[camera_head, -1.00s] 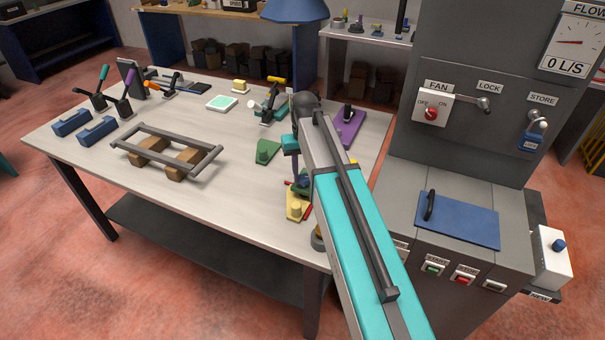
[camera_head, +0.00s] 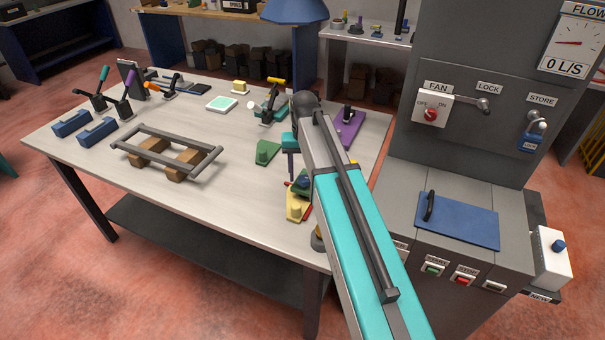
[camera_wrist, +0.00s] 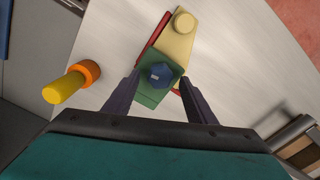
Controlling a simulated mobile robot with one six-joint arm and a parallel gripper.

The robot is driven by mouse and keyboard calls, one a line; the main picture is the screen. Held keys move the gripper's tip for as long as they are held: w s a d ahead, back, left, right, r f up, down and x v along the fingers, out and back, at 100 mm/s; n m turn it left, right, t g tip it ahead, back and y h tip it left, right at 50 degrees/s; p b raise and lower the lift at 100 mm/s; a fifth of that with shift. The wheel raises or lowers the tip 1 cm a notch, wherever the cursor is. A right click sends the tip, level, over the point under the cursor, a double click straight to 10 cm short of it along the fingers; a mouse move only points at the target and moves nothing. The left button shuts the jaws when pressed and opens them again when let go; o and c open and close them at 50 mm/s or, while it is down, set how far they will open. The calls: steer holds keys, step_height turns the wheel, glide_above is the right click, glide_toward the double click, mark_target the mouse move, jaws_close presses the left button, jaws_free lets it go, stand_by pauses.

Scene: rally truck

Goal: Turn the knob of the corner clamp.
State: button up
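The corner clamp is most likely the assembly at the table's front right corner. In the wrist view it shows a green plate (camera_wrist: 155,97) with a dark blue hexagonal knob (camera_wrist: 160,75), a yellow plate (camera_wrist: 171,42) with a round yellow post, and a red strip along the edge. The blue knob also shows in the head view (camera_head: 303,181). My gripper (camera_wrist: 158,77) is open, with one dark finger on each side of the knob and visible gaps to both. How far above the knob the fingertips are is unclear. My arm hides part of the clamp in the head view.
A yellow-and-orange cylinder (camera_wrist: 72,82) is left of the clamp in the wrist view. A separate green block (camera_head: 265,152) and a purple plate (camera_head: 347,128) sit behind the clamp. A grey frame on wooden blocks (camera_head: 165,150) is further left. The grey control cabinet (camera_head: 465,120) stands right.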

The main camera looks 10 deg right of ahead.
steer(key=shift+f, duration=0.1)
steer(key=shift+s, duration=0.1)
steer(key=shift+r+p, duration=0.6)
steer(key=shift+r, duration=0.25)
step_height(320, 180, up, 12)
steer(key=p, duration=0.6)
